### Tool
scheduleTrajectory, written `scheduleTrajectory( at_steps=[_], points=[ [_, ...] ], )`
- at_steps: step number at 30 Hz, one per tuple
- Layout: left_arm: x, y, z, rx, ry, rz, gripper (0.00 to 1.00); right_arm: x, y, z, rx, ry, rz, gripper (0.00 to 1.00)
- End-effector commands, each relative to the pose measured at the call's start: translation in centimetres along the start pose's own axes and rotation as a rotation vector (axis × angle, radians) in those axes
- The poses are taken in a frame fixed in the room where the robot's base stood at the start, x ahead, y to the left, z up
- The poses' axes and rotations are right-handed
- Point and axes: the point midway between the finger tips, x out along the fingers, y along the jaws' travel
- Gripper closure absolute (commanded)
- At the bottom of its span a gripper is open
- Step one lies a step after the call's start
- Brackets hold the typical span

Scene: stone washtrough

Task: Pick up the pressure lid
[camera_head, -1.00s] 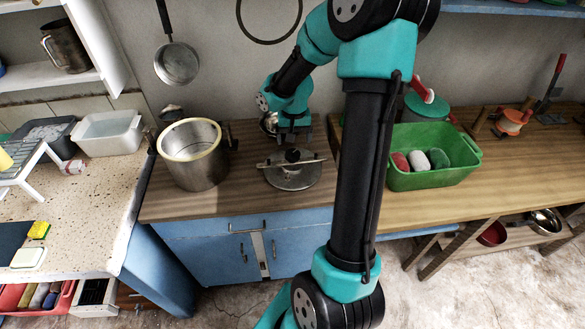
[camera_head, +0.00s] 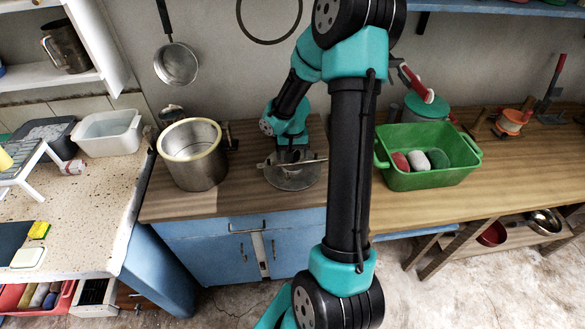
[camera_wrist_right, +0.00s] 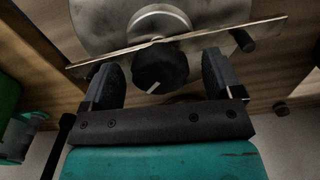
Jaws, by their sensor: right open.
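The pressure lid (camera_head: 300,181) is a round grey metal disc with a thin bar across it. It lies on the wooden counter right of the pot. In the right wrist view the lid (camera_wrist_right: 90,28) fills the top, with its bar and a black knob (camera_wrist_right: 160,67) in the middle. My right gripper (camera_wrist_right: 160,80) is open, one finger on each side of the knob, with gaps visible beside it. In the head view the right gripper (camera_head: 291,157) is low over the lid and covers its middle. My left gripper is not in view.
A tall metal pot (camera_head: 193,170) with a pale rim stands left of the lid. A green tub (camera_head: 432,178) with several coloured items stands to the right, beyond my upright arm link. The wall is close behind. The counter's front edge is just before the lid.

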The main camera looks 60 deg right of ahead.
Motion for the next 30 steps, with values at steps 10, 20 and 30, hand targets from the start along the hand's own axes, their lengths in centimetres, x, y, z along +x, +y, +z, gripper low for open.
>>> scheduleTrajectory(
  at_steps=[10, 20, 30],
  points=[
    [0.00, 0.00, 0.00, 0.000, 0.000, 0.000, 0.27, 1.10, -0.03, 0.04, -0.001, 0.000, -0.001, 0.15],
    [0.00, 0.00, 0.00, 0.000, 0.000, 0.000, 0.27, 1.08, -0.02, 0.04, -0.001, 0.000, -0.001, 0.20],
    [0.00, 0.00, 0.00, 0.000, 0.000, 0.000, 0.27, 1.08, -0.02, 0.04, -0.001, 0.000, -0.001, 0.53]
  ],
)
